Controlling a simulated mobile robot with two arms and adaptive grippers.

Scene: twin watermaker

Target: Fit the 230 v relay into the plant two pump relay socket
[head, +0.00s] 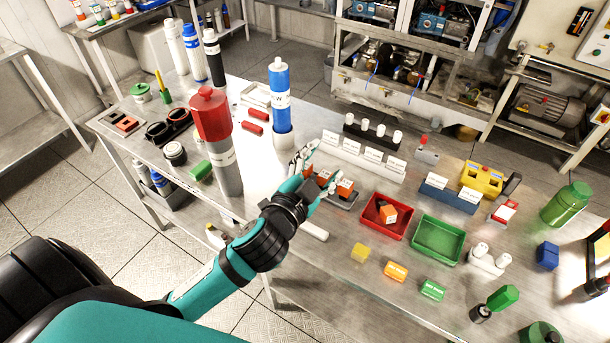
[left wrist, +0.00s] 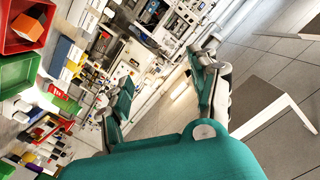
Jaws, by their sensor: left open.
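My left gripper (head: 322,166) is open, its teal fingers spread over the bench. Between and behind them are orange block-shaped relays (head: 345,187) on a grey holder (head: 345,202), partly hidden by the fingers. I cannot tell whether a finger touches them. Another orange relay (head: 389,212) lies tilted in a red tray (head: 372,232); it also shows in the left wrist view (left wrist: 28,28). The left gripper (left wrist: 158,75) looks empty there. Labels are too small to tell which relay is 230 V or which socket is plant two's. My right gripper is not in view.
A green tray (head: 437,252) sits right of the red one. Yellow (head: 360,253), orange (head: 396,271) and green (head: 433,290) blocks lie in front. A tall red-and-grey cylinder (head: 222,150) and a blue-and-white one (head: 279,95) stand near my arm. White labelled blocks (head: 362,157) stand behind.

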